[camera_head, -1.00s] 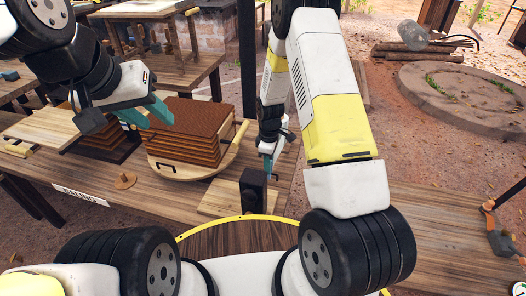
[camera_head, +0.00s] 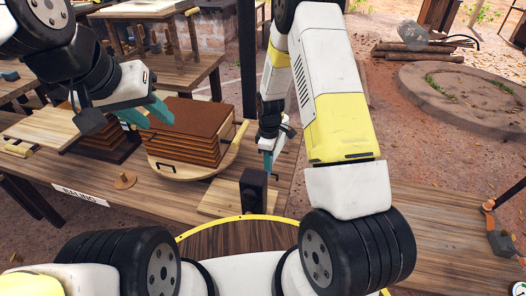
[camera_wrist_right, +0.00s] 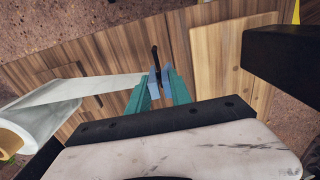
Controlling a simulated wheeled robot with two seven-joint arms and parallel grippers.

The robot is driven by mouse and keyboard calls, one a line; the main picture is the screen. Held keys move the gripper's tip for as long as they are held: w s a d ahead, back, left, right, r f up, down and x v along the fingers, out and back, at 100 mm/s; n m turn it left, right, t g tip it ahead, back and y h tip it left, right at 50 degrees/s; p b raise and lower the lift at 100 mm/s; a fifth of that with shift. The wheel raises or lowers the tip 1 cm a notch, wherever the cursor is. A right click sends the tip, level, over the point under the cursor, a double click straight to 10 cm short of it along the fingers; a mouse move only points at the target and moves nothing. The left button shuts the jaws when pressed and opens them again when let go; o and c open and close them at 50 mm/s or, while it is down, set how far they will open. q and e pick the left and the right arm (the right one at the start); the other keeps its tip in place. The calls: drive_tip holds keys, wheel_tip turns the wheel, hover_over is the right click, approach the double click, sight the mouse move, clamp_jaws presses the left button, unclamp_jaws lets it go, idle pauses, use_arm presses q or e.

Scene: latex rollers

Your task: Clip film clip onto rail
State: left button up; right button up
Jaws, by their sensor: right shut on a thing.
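My right gripper (camera_head: 268,168) reaches down over the right end of the wooden table in the head view. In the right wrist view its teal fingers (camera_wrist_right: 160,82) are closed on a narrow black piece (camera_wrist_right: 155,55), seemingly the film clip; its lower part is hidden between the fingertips. The piece lies over the wooden top, and I cannot tell whether it touches anything. I cannot make out the rail clearly. My left gripper (camera_head: 145,114) is open and empty, beside the stack of brown sheets (camera_head: 190,130).
A black upright block (camera_head: 253,190) stands on a pale board (camera_head: 215,203), close to my right gripper. The brown stack rests on a rounded wooden board (camera_head: 180,174). A small wooden knob (camera_head: 124,180) and a lettered plate (camera_head: 80,194) are at the table's front left.

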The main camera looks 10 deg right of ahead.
drive_tip(key=shift+s+r, duration=0.15)
drive_tip(key=shift+r, duration=1.55)
